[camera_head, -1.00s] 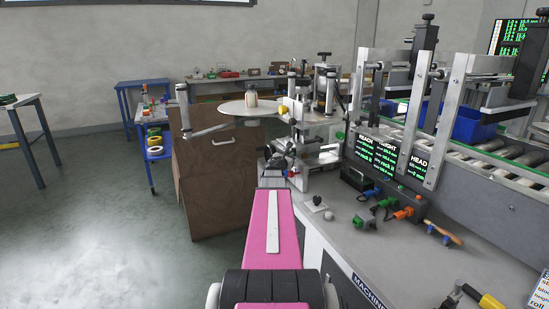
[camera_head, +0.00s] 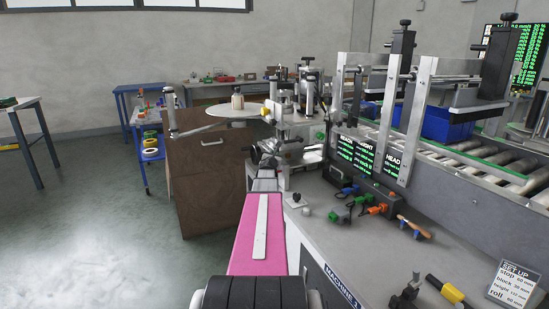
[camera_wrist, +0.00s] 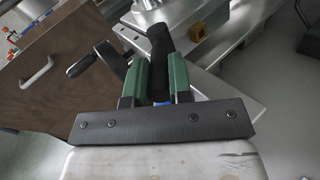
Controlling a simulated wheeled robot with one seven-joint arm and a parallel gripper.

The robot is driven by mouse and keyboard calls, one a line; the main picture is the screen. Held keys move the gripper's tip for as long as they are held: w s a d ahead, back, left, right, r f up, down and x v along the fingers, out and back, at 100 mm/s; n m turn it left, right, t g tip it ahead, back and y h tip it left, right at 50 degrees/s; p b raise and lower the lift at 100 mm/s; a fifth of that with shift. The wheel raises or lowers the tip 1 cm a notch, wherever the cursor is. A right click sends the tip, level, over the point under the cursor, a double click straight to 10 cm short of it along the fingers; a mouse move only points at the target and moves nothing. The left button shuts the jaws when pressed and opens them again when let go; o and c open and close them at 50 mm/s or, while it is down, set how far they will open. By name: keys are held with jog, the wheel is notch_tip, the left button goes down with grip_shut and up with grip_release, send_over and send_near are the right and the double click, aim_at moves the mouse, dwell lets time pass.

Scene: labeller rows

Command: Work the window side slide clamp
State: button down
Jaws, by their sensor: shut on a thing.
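My gripper (camera_wrist: 157,82) has two green fingers shut on a black handle (camera_wrist: 159,40), which rises upright between them in the wrist view. I cannot tell for certain that this handle is the window side slide clamp's. A second black lever (camera_wrist: 84,64) stands just left of the fingers. In the head view my gripper (camera_head: 264,172) is at the far end of my pink arm, against the metal clamp assembly (camera_head: 285,150) at the left end of the machine bench. The handle's grip is mostly hidden there.
A brown cabinet (camera_head: 205,185) with a pale handle stands close left of the clamp assembly. The round white turntable (camera_head: 232,112) carries a bottle (camera_head: 237,100). Open floor is at left.

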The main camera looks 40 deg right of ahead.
jog(key=c, duration=1)
grip_release()
jog(key=shift+c, duration=0.2)
jog(key=shift+s+a, duration=0.1)
jog(key=v, duration=1)
jog(key=shift+s+a, duration=0.2)
jog(key=shift+a, duration=0.05)
